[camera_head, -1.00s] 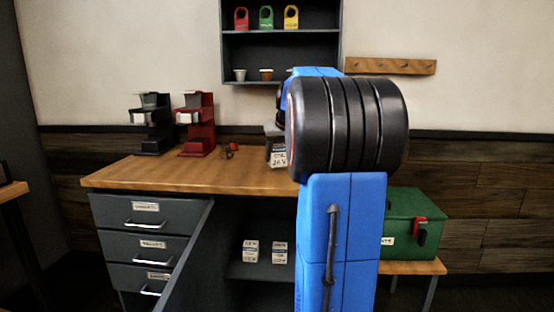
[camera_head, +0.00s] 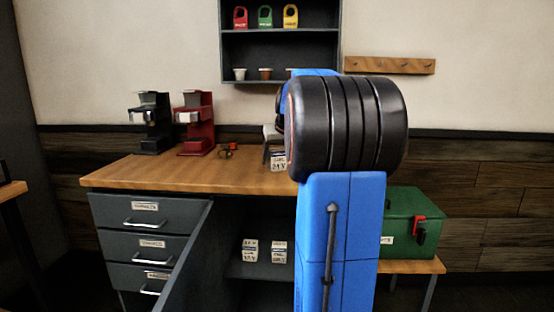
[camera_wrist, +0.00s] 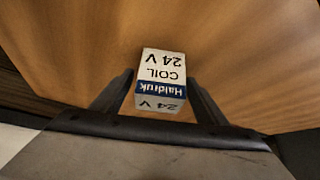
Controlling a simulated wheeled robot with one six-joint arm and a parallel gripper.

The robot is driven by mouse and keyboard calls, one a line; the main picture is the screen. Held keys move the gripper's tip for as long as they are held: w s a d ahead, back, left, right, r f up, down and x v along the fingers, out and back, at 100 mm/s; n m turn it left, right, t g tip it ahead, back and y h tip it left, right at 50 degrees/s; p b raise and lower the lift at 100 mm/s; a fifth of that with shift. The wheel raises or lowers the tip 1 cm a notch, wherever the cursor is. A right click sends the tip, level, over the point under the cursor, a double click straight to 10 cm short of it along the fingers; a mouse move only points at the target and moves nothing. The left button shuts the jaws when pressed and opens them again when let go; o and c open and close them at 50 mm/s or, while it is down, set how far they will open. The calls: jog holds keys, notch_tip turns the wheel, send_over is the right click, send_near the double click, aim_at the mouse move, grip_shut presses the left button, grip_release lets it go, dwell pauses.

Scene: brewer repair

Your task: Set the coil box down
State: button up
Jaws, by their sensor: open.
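The coil box (camera_head: 279,164) is a small white carton with a blue band and "COIL 24 V" lettering. It rests upright on the wooden counter (camera_head: 200,176), near the front edge, partly behind my arm in the head view. In the wrist view the coil box (camera_wrist: 162,78) stands between the two dark fingers of my gripper (camera_wrist: 160,92). The fingers are open, with one on each side of the box. In the head view my gripper (camera_head: 268,150) is at the box, mostly hidden by my arm.
A black brewer (camera_head: 152,125) and a red brewer (camera_head: 195,125) stand left on the counter, with small red and orange parts (camera_head: 228,150) near them. More small boxes (camera_head: 250,251) sit on the lower shelf. A green case (camera_head: 412,220) stands at right. The counter's front left is clear.

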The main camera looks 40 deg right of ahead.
jog(key=v, duration=1.2)
jog(key=s+a+f+n+y, duration=0.1)
jog(key=s+a+f, duration=0.25)
jog(key=a, duration=0.45)
jog(key=s+a+f+n, duration=0.15)
jog(key=a+f, duration=0.25)
jog(key=a, duration=0.5)
jog(key=s+a+f+y, duration=0.1)
jog(key=s+a+f, duration=0.25)
jog(key=a, duration=0.45)
jog(key=s+a+f+n, duration=0.1)
jog(key=s+a+f, duration=0.5)
jog(key=f, duration=0.3)
jog(key=s+a+f+n+g+y, duration=0.1)
jog(key=s+a+f+n, duration=0.1)
jog(key=s+a+f, duration=0.5)
notch_tip(320, 180, down, 2)
jog(key=shift+s+a, duration=0.2)
jog(key=shift+s, duration=1)
